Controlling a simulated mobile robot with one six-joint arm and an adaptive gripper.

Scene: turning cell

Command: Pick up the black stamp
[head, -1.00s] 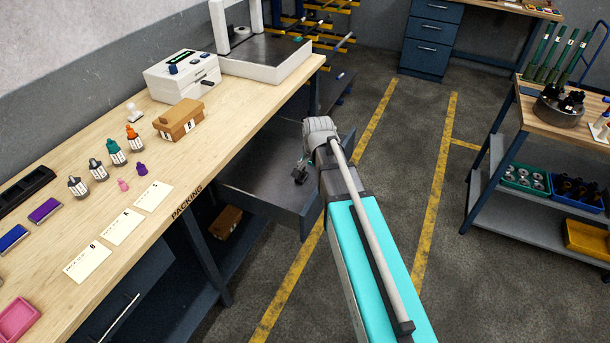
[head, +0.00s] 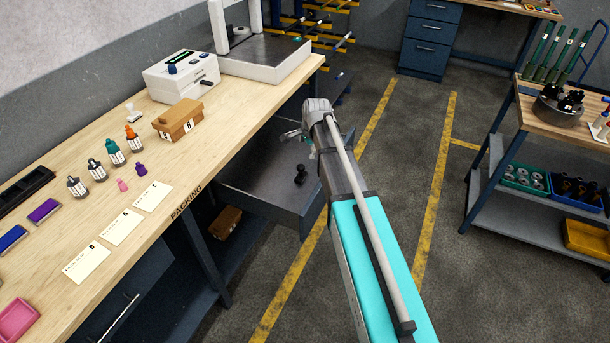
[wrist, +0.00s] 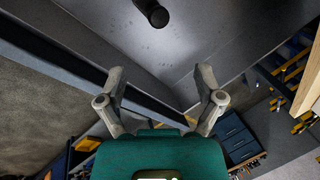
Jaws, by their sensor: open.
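The black stamp (head: 299,175) stands in the open drawer (head: 262,189) under the workbench, on its grey floor. In the wrist view the stamp's dark round handle (wrist: 152,13) shows at the top edge, beyond the fingertips, and is partly cut off. My gripper (head: 290,134) is partly hidden by my wrist in the head view, at the drawer's far side, above and apart from the stamp. In the wrist view its two fingers (wrist: 160,76) are spread apart with nothing between them.
The wooden packing bench (head: 130,200) is left of the drawer, with ink bottles, a cardboard box (head: 178,119), ink pads and paper cards (head: 120,227). The drawer's front panel and bench edge lie close to my arm. A trolley (head: 540,180) stands right, beyond open floor.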

